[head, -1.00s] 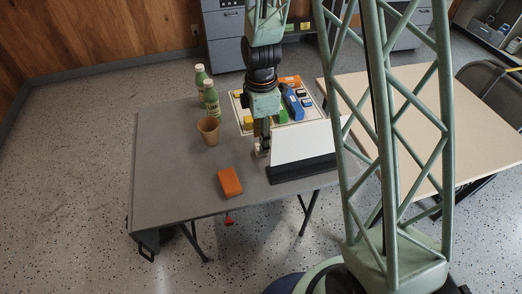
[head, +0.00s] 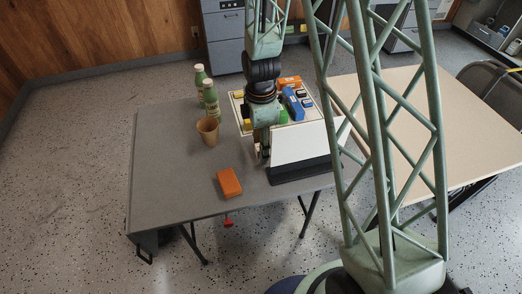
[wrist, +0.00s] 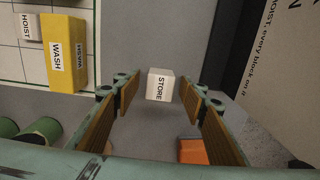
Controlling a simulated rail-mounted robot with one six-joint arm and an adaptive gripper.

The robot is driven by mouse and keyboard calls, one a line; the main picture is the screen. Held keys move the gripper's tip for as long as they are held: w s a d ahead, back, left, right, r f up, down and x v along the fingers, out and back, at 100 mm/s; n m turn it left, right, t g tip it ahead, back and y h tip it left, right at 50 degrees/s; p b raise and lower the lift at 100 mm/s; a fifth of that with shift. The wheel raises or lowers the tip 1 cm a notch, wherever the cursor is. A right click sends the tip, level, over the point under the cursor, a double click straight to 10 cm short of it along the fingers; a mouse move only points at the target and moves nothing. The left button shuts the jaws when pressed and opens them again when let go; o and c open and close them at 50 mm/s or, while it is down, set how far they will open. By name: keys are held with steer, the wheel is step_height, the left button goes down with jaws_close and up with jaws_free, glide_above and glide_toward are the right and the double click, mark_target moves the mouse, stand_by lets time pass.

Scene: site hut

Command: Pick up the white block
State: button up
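The white block (wrist: 160,85), marked STORE, stands on the bare grey table in the wrist view. It lies between the two fingers of my gripper (wrist: 158,104), with a gap on each side and slightly beyond the tips. My gripper is open and empty. In the head view my gripper (head: 263,150) points down at the table just left of the white board; the white block cannot be made out there.
An upright white board (head: 298,142) in a dark base stands close on the right. An orange block (head: 229,183) lies in front, a brown cup (head: 208,130) and green bottles (head: 211,101) on the left. Behind is a mat with several blocks, including a yellow WASH block (wrist: 64,52).

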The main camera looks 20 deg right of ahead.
steer(key=shift+c, duration=0.4)
steer(key=c, duration=0.9)
steer(key=shift+r, duration=0.15)
steer(key=shift+r+p, duration=1.35)
steer(key=shift+r, duration=3.5)
